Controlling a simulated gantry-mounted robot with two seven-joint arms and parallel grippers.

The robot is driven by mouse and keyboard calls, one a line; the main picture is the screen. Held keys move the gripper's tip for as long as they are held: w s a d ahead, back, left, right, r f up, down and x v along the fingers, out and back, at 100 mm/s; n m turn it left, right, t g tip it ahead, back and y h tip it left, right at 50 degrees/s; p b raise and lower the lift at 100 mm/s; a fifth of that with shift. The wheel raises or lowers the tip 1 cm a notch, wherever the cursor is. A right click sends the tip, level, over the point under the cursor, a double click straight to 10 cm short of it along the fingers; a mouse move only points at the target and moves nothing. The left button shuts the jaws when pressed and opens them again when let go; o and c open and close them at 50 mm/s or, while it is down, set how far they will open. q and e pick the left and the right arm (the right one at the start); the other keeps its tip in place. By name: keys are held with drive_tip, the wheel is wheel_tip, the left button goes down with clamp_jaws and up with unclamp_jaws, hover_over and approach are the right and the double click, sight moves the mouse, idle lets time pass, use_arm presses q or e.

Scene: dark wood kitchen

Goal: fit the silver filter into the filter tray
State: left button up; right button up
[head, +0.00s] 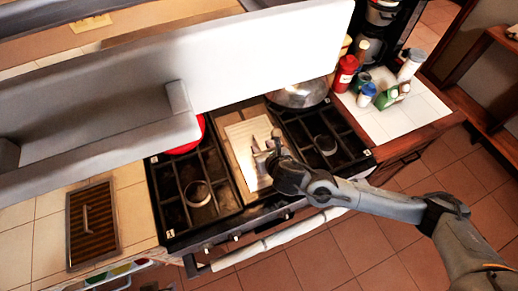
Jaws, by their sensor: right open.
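A flat ribbed panel with a dark frame and a pale handle (104,222) lies on the tiled counter left of the stove; it appears to be the filter, though it looks brownish here. I cannot make out a filter tray; the underside of the white hood-like body is hidden. My right gripper (266,148) is open and empty over the middle of the stove, well to the right of the panel. My left gripper is not in view.
The large white hood-like body (260,55) crosses the upper picture and hides part of the stove. A pan with a shiny lid (300,95) and a red pot (187,147) stand on the stove (164,209). Bottles, including a red one (345,74), crowd the right counter.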

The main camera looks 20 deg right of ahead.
sight(259, 144)
drive_tip(key=shift+d+f+x, duration=0.1)
drive_tip(key=shift+d+x, duration=0.05)
drive_tip(key=shift+x, duration=1.2)
drive_tip(key=shift+d+f+x, duration=0.15)
drive_tip(key=shift+x, duration=1.2)
drive_tip(key=shift+s, duration=0.2)
drive_tip(key=shift+c, duration=0.3)
clamp_jaws()
